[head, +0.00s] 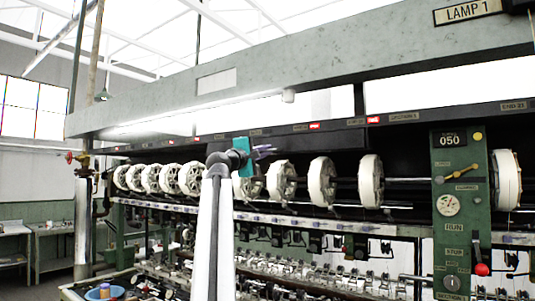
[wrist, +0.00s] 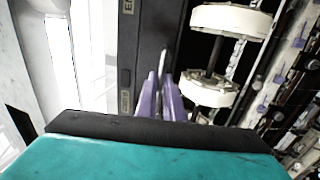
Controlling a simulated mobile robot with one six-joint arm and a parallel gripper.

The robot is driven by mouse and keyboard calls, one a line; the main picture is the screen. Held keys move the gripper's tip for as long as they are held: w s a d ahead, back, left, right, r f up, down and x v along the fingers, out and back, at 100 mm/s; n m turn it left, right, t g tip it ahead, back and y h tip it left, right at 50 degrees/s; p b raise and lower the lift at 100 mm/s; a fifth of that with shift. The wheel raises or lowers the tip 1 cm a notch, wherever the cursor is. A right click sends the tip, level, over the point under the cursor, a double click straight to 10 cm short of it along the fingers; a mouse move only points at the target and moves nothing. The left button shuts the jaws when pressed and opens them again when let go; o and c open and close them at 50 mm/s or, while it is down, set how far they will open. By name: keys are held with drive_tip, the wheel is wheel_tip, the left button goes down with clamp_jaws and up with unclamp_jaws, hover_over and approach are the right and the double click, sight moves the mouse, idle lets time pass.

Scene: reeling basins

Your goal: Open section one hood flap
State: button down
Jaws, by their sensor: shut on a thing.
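The dark hood flap (head: 345,139) runs along the machine above the row of white reels, hanging below the labelled rail. It also shows as a dark upright panel in the wrist view (wrist: 150,35). My gripper (head: 265,151), with purple fingers and a teal body, is at the flap's lower edge, left of the middle in the head view. In the wrist view the fingertips (wrist: 162,84) are close together on a thin grey piece at the panel's edge, which looks like the flap's grip.
White reels (head: 322,181) hang in a row just below and beside my gripper. A green control post (head: 462,210) stands at the right. The grey lamp beam (head: 300,62) passes above. A ledge with threads and fittings (head: 300,222) runs below the reels.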

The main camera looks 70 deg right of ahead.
drive_tip(key=shift+w+a+r, duration=0.1)
drive_tip(key=shift+a+r, duration=0.1)
drive_tip(key=shift+r, duration=0.25)
drive_tip(key=c, duration=2.5)
unclamp_jaws()
drive_tip(key=shift+w+a+r, duration=0.1)
drive_tip(key=shift+a+r, duration=0.2)
drive_tip(key=shift+r, duration=0.2)
drive_tip(key=shift+a+r+p, duration=0.35)
drive_tip(key=shift+a, duration=0.05)
clamp_jaws()
drive_tip(key=shift+f, duration=0.1)
drive_tip(key=shift+w+a+r+p, duration=0.1)
drive_tip(key=shift+a+r+p, duration=0.1)
drive_tip(key=shift+r, duration=0.3)
drive_tip(key=shift+w+a+r+p, duration=0.1)
drive_tip(key=shift+r+p, duration=0.05)
drive_tip(key=shift+r, duration=0.3)
drive_tip(key=shift+r, duration=0.1)
